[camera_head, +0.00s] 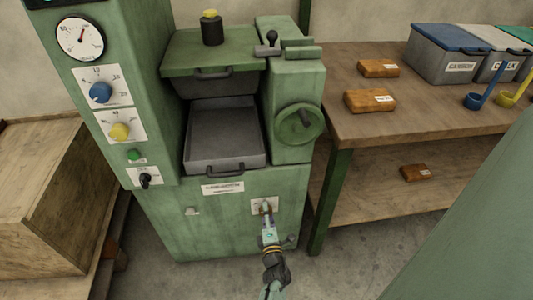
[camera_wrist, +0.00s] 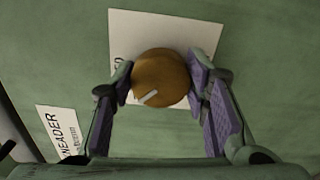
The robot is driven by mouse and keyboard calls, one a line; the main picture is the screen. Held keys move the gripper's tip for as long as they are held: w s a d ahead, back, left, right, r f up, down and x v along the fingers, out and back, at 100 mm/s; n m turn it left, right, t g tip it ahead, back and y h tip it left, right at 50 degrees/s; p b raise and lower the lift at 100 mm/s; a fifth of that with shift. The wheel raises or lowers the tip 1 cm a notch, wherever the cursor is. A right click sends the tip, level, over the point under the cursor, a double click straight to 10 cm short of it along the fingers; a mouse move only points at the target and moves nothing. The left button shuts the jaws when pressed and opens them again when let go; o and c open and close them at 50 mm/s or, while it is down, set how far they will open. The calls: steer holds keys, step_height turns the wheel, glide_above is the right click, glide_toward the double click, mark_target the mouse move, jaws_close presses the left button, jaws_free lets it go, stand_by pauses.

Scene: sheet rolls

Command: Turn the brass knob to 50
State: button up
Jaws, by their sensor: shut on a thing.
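The brass knob (camera_wrist: 160,76) is round and sits on a white plate (camera_wrist: 192,36) on the green front of the machine. A white pointer line on its face points toward the lower left in the wrist view. My gripper (camera_wrist: 161,87) has its two purple-padded fingers on either side of the knob, closed on it. In the head view my gripper (camera_head: 266,210) reaches the white plate low on the machine's front and mostly covers the knob. The scale on the plate cannot be read; only part of a printed label shows.
The machine carries a blue knob (camera_head: 100,92), a yellow knob (camera_head: 120,131), a green button (camera_head: 134,155), a black switch (camera_head: 145,181) and a handwheel (camera_head: 300,124). A grey tray (camera_head: 215,166) sits above my gripper. A wooden bench (camera_head: 435,118) stands at right.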

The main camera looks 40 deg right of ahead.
mark_target(265, 190)
steer(key=m, duration=0.4)
steer(key=shift+w+r+m, duration=0.1)
steer(key=shift+w+m, duration=0.05)
steer(key=shift+m, duration=0.25)
steer(key=shift+m+p, duration=0.5)
steer(key=shift+m, duration=2)
steer(key=o, duration=1.1)
steer(key=shift+o, duration=0.2)
step_height(265, 190, up, 10)
steer(key=shift+f, duration=0.1)
steer(key=shift+f, duration=0.1)
